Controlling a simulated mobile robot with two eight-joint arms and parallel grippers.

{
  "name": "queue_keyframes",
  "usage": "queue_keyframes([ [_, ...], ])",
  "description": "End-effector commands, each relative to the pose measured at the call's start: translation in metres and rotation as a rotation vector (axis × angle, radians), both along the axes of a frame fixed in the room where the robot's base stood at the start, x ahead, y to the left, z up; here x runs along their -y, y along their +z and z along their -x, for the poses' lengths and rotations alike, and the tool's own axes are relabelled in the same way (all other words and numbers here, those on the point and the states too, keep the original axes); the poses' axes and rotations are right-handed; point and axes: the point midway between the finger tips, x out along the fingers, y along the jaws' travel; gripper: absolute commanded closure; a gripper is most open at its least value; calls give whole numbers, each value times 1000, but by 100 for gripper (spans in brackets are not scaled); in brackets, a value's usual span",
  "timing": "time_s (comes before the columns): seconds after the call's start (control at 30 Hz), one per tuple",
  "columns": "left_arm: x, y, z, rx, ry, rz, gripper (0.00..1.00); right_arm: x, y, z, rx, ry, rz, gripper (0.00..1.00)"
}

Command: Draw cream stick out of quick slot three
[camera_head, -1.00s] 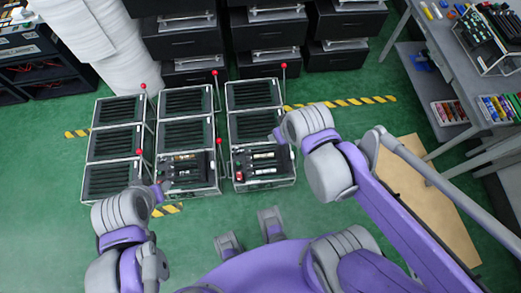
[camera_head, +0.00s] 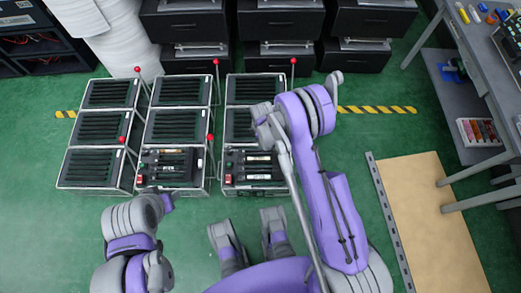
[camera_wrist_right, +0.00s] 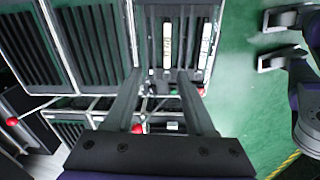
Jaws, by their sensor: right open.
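A cream stick (camera_wrist_right: 167,45) lies in a dark slotted tray in the right wrist view, with a paler stick (camera_wrist_right: 206,45) parallel to it. Both also show in the front bay of the right-hand rack (camera_head: 236,190) in the head view, the upper one (camera_head: 258,158) and the lower one (camera_head: 258,175). No slot numbers are readable. My right gripper (camera_wrist_right: 160,74) is open and empty, its fingers pointing toward the near ends of the sticks, apart from them. In the head view its fingers are hidden by my arm. My left gripper (camera_head: 163,201) is near the middle rack's front; its jaws are unclear.
The middle rack's front bay (camera_head: 172,166) also holds sticks. Red-knobbed levers (camera_head: 210,138) stand beside the racks; one red knob (camera_wrist_right: 137,129) is close to my right fingers. Black cabinets (camera_head: 280,20) stand behind.

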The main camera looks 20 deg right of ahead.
Motion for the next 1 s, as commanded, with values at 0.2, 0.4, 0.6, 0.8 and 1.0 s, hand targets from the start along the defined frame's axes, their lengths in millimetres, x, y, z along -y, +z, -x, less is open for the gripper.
queue_keyframes([
  [0.2, 0, -17, -1, -6, 0, 0, 50, -3, -70, 9, -36, 97, 4, 45],
  [0.4, 0, -21, -2, -7, 0, 0, 50, -3, -90, 11, -40, 112, 4, 45],
  [0.6, 0, -29, -2, -10, 0, 0, 50, -3, -126, 11, -40, 110, 4, 45],
  [0.8, 0, -36, -3, -13, 0, 0, 50, -3, -160, 11, -40, 109, 4, 45],
  [1.0, 0, -40, -4, -14, 0, 0, 50, -3, -178, 11, -40, 109, 4, 45],
])
